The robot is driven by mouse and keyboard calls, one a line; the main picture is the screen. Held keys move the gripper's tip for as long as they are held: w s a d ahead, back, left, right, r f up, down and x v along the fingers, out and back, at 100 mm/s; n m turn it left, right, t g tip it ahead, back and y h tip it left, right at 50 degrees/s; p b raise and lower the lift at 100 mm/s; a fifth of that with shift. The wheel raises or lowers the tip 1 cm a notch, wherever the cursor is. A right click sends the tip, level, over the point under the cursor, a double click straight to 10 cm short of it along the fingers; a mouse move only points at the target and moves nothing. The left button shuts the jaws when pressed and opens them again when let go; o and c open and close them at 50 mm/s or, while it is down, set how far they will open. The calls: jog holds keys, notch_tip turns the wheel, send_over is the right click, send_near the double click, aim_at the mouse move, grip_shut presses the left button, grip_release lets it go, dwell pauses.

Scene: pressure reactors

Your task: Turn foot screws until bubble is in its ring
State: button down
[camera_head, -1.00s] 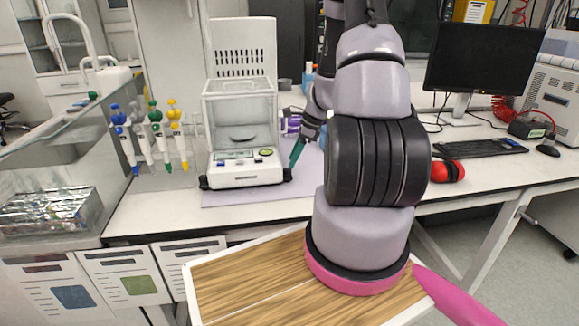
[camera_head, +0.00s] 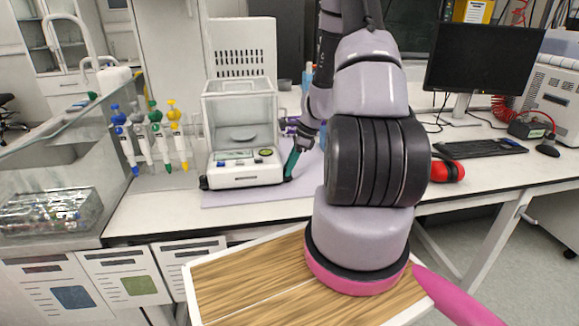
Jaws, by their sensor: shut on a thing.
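A white analytical balance (camera_head: 243,135) with a clear draft shield stands on a grey mat on the bench. The bubble level (camera_head: 265,152) is a small yellow-green round at the right of its front panel; the bubble inside is too small to make out. A dark foot screw (camera_head: 204,183) shows at the front left corner. Another dark foot screw (camera_head: 288,178) is at the front right corner. My gripper (camera_head: 290,171) reaches down beside the balance's right side with its green fingers at this right foot screw, shut on it. The contact itself is small and partly hidden.
A rack of pipettes (camera_head: 153,137) stands left of the balance. Right of my arm are red ear muffs (camera_head: 448,168), a keyboard (camera_head: 480,148) and a monitor (camera_head: 484,68). A foil-covered tray (camera_head: 50,215) is at far left. The grey mat (camera_head: 245,198) is bare in front of the balance.

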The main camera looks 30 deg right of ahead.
jog(key=n+g, duration=0.1)
jog(key=n, duration=0.2)
jog(key=shift+w+n, duration=0.1)
jog(key=shift+n, duration=0.2)
jog(key=c, duration=0.8)
grip_release()
jog(key=v, duration=1)
jog(key=shift+w+d+r, duration=0.2)
jog(key=shift+d+r, duration=0.1)
jog(key=shift+r, duration=0.05)
jog(key=shift+o, duration=0.3)
